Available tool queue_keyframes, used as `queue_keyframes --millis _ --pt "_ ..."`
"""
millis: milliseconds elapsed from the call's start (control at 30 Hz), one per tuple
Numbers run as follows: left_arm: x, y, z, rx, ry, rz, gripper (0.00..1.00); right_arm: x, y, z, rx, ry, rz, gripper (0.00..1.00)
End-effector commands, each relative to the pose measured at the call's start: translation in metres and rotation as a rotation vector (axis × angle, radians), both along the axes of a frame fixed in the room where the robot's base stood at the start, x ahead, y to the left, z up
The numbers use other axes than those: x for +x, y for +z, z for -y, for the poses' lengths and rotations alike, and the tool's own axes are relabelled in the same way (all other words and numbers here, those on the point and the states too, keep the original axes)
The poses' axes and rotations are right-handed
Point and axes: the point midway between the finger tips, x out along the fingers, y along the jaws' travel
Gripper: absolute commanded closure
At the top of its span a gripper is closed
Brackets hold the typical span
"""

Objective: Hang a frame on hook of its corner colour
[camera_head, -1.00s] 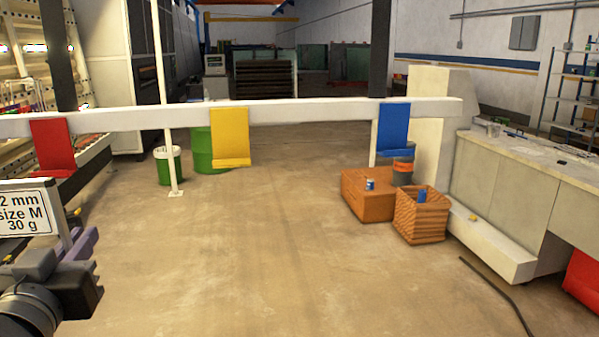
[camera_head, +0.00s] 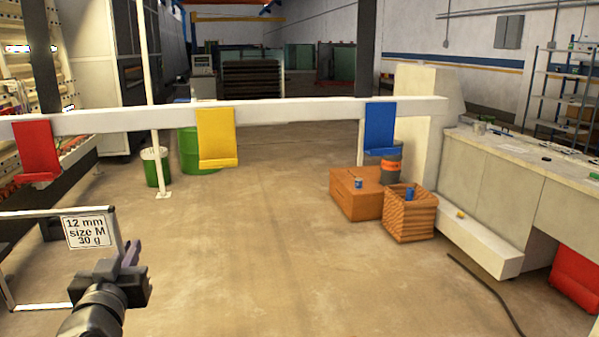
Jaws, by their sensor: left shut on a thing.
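A white rectangular frame (camera_head: 30,213) is at the lower left, cut off by the picture's edge. A white label (camera_head: 87,232) reading "12 mm size M 30 g" sits at its upper right corner. My left gripper (camera_head: 128,262) is shut on the frame's right side. No coloured corner can be made out on the visible part. A white rail (camera_head: 290,111) crosses ahead, with a red hook (camera_head: 36,147) at left, a yellow hook (camera_head: 216,135) left of centre and a blue hook (camera_head: 380,127) at right. The frame is below the rail, apart from every hook. My right gripper is out of view.
A wooden box (camera_head: 356,198) and an orange crate (camera_head: 410,222) stand on the floor below the blue hook. A long pale counter (camera_head: 490,175) runs along the right. Green drums (camera_head: 197,155) stand behind the rail. The middle floor is clear.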

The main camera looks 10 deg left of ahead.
Motion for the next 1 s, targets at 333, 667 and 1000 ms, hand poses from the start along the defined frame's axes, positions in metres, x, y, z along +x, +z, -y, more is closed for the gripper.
queue_keyframes --millis 333,667,1000 --pt "0.084 -0.125 0.057 -0.010 -0.143 -0.008 1.00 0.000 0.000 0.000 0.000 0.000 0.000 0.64" --pt "0.105 -0.228 0.140 -0.007 -0.272 -0.003 1.00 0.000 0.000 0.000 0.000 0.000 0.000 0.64" --pt "0.099 -0.259 0.171 0.001 -0.299 0.002 1.00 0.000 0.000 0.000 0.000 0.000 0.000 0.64"
